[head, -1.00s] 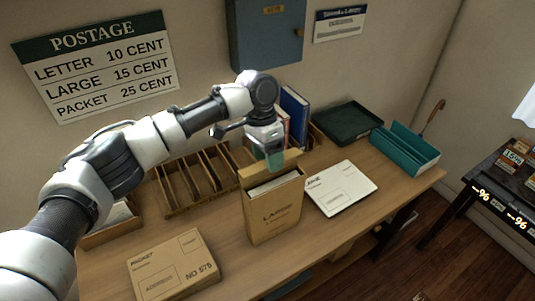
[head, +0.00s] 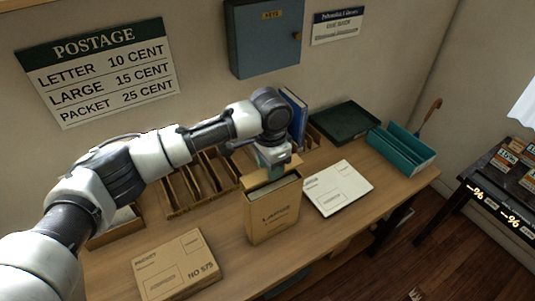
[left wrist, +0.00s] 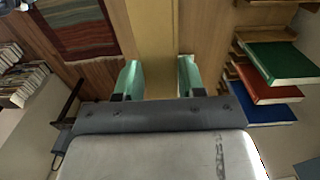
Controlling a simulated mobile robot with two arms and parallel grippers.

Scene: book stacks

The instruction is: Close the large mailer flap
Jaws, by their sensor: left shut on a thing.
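The large mailer (head: 274,220) is a brown upright box marked "LARGE", standing on the table with its top opening showing pale contents. Its flap (head: 256,181) rises from the back edge of the opening and is partly hidden by my gripper. My left gripper (head: 271,168), with teal fingertips, is shut on the flap above the back of the mailer. In the left wrist view a brown strip (left wrist: 156,45) runs between the two fingers (left wrist: 160,78). My right gripper is in neither view.
A brown packet (head: 176,264) lies at the front left and a white envelope (head: 338,188) to the right of the mailer. A wooden sorter (head: 185,190) and a blue book (head: 294,112) stand behind. A dark green tray (head: 345,121) and teal holder (head: 402,150) are at the right.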

